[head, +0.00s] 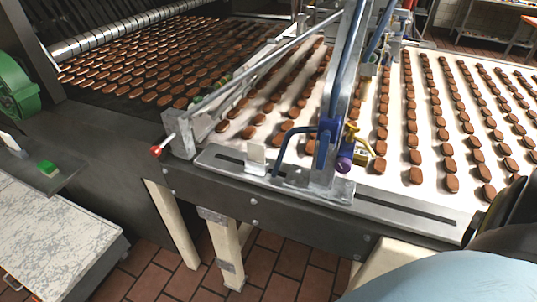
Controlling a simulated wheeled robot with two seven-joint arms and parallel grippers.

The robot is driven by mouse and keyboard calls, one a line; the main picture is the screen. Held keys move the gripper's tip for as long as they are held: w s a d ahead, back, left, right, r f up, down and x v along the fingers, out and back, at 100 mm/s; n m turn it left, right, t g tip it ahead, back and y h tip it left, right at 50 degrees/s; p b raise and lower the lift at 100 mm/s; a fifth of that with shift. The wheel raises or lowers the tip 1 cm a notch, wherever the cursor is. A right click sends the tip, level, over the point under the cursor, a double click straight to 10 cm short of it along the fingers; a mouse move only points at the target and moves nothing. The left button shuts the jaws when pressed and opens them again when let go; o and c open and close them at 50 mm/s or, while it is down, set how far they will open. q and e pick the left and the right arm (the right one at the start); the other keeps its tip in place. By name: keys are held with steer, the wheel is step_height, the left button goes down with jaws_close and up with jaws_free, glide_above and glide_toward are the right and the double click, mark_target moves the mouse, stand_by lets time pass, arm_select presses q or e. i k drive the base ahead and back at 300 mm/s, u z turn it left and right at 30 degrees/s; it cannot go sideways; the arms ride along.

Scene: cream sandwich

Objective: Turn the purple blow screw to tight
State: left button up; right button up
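The purple screw (345,163) is a small round knob low on the upright metal post of the machine. It sits just below a blue handle (323,140) and beside yellow fittings (361,143). From here I cannot tell how tight it is. Neither of my grippers is in view. A dark rounded part and a pale blue surface fill the lower right corner; I cannot tell whether they belong to my arm.
The conveyor (400,150) carries rows of brown biscuits behind the post. A slotted metal rail (405,209) runs along its front edge. A red-tipped lever (156,151) sticks out at the left. A white-topped surface (50,235) stands lower left. Tiled floor is free below.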

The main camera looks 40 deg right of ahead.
mark_target(342, 166)
steer(key=u, duration=0.55)
steer(key=i, duration=1.35)
steer(key=z, duration=2.8)
